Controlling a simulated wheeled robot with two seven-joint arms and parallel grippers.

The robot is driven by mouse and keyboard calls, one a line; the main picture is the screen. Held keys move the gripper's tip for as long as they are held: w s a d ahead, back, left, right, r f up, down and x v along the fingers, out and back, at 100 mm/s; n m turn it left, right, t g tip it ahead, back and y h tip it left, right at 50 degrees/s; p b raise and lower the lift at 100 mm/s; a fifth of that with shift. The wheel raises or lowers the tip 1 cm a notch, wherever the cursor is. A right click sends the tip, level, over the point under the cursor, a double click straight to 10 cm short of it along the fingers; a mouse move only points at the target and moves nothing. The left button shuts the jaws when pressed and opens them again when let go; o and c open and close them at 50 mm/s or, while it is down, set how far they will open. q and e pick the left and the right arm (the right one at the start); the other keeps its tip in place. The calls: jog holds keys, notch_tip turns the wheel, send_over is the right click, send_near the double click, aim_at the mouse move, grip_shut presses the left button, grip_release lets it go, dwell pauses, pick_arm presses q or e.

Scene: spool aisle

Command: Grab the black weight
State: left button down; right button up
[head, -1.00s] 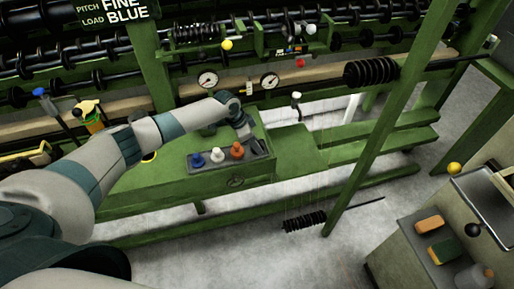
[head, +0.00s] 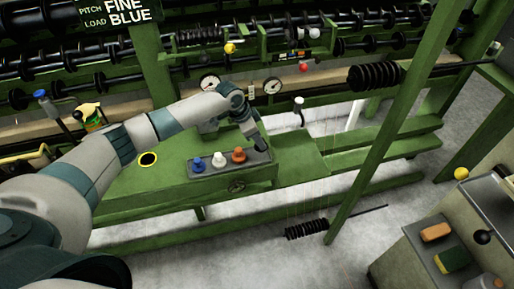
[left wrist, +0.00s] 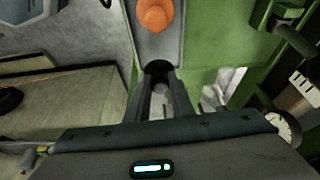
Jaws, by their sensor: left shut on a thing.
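The black weight (left wrist: 158,68) is between the fingertips of my left gripper (left wrist: 159,84) in the left wrist view, at the right end of a grey tray (head: 228,169). In the head view my left gripper (head: 257,141) reaches down to that end of the tray and mostly hides the weight. The gripper is shut on the weight. I cannot tell whether the weight still touches the tray. My right gripper is not in view.
An orange weight (head: 238,155), a white weight (head: 219,158) and a blue weight (head: 198,163) stand in the tray, on a green bench (head: 165,185). A slanted green post (head: 390,125) stands to the right. Two gauges are behind my arm.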

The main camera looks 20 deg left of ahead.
pick_arm(q)
jog(key=s+d+r+b, duration=0.2)
jog(key=d+r, duration=0.4)
jog(key=d, duration=0.4)
jog(key=shift+d+r+b, duration=0.15)
jog(key=shift+d+b, duration=0.2)
jog(key=shift+b, duration=0.05)
